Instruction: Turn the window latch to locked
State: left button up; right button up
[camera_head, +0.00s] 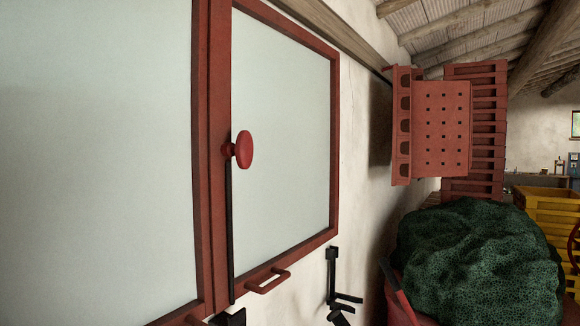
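A window with a red frame (211,130) and pale panes (285,130) fills the left and middle of the view. A red oval knob (244,150), which looks like the window latch, sits on the upright between the panes. Its long side stands about upright. I cannot tell from this view alone whether that is its locked position. A dark narrow strip (230,235) runs down the upright below it. Neither of my grippers can be made out in this view, and nothing touches the knob.
Red pull handles (268,281) sit low on the window. A black bracket (332,278) is on the wall to its right, with dark pieces at the bottom edge. Red crates (441,125), a green heap (480,265) and a yellow crate (550,205) stand at right.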

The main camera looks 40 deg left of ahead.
aim_at(243, 150)
jog(key=l+u, duration=0.1)
jog(key=u, duration=0.4)
jog(key=i+l+u, duration=0.1)
jog(key=u, duration=0.35)
jog(key=l+u, duration=0.1)
jog(key=u, duration=0.4)
jog(key=l+u, duration=0.15)
jog(key=u, duration=0.3)
